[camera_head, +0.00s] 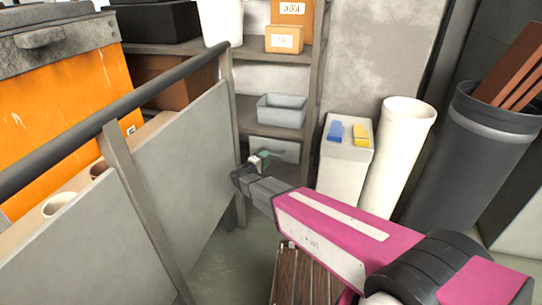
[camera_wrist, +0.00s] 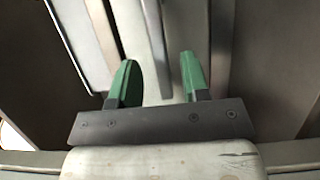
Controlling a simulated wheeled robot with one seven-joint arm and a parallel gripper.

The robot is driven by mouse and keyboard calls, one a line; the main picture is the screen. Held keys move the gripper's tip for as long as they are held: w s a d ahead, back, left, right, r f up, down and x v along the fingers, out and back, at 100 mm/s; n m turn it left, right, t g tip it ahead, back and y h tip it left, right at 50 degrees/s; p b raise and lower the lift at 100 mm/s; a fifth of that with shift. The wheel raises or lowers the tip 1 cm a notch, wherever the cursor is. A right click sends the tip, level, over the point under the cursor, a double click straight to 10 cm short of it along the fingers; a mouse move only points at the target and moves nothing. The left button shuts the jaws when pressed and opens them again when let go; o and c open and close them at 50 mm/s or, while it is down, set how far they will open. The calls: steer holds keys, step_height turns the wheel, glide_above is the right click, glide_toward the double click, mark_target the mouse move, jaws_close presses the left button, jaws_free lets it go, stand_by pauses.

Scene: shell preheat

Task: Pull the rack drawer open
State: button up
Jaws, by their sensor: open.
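The rack drawer (camera_head: 288,148) is a grey front low in the shelf rack, under a grey bin. It looks shut or nearly so, and my gripper hides its left part. A small dark handle shows on its front. My gripper (camera_head: 264,156) is at the drawer's left side, close to its front; I cannot tell if it touches. In the wrist view my gripper (camera_wrist: 159,80) has its two green fingers apart. A thin grey bar (camera_wrist: 155,40) runs between them, perhaps the handle; nothing is visibly gripped.
A grey panel with a dark rail (camera_head: 120,110) stands left of my arm. The rack (camera_head: 315,70) holds a grey bin (camera_head: 283,111) and boxes (camera_head: 284,39). A white pedestal (camera_head: 345,175) with blue and yellow blocks, a white cylinder (camera_head: 400,150) and a dark bin (camera_head: 470,160) stand right.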

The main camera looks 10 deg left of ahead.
steer(key=shift+x, duration=2.2)
steer(key=shift+s, duration=0.1)
jaws_close()
